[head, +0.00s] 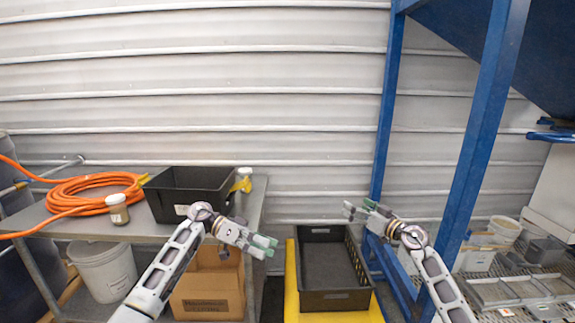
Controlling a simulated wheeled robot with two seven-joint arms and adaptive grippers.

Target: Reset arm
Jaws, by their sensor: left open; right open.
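My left arm comes in from the lower left, and its gripper (264,246) is open and empty in front of the shelf's right end. My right arm comes in from the lower right, and its gripper (358,208) is open and empty above the right rim of the black crate on the yellow stand. Both grippers are in the air and apart from each other. Neither holds anything.
A black bin (190,208), an orange hose (93,187) and a jar (118,209) sit on the grey shelf (60,228). A cardboard box (208,287) and a white bucket (103,272) are below. A dark crate (331,300) stands on yellow (292,275). Blue hopper legs (478,140) rise right.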

